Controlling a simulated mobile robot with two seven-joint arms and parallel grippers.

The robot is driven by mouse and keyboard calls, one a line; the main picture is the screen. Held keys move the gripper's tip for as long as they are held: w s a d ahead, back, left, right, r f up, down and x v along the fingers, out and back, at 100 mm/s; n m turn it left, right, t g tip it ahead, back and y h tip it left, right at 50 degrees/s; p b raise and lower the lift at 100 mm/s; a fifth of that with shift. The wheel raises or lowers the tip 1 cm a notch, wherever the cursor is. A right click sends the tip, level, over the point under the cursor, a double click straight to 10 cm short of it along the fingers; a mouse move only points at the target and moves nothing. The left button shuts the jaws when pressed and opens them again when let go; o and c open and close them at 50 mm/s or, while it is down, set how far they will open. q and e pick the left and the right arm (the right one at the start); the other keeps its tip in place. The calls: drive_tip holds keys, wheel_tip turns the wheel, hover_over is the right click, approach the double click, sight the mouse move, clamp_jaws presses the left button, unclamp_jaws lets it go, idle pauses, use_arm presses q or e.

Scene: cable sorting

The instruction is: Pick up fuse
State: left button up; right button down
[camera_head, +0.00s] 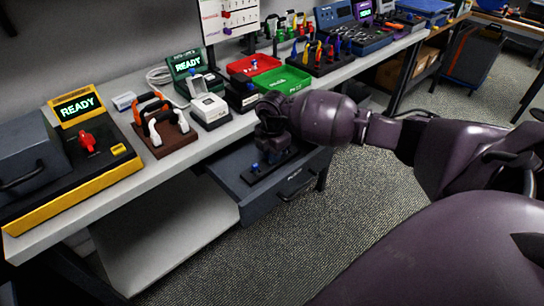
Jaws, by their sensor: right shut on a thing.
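A dark grey drawer (227,171) stands open below the bench top. A black holder (283,159) lies in it, with a small blue-topped piece (255,168) at its near left end. My right gripper (273,152) points down over the holder. It is shut on what appears to be a fuse, which the fingers and wrist mostly hide. I cannot tell whether the held fuse is still seated in the holder. My left gripper is not in view.
The white bench (130,180) runs close behind my right wrist. Red (252,66) and green (282,79) trays, a white-lidded box (209,109) and a yellow-edged station (80,189) stand on it. Open carpet (300,240) lies in front of the drawer.

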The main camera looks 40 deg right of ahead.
use_arm(q)
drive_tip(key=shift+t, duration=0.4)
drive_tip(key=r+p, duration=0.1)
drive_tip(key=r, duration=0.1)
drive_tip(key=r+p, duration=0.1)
drive_tip(key=p, duration=0.1)
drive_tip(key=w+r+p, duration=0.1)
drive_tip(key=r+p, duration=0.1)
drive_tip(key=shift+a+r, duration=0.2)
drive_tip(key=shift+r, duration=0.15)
use_arm(e)
wheel_tip(320, 180, up, 23)
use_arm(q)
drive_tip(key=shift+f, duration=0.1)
use_arm(e)
drive_tip(key=shift+f, duration=0.1)
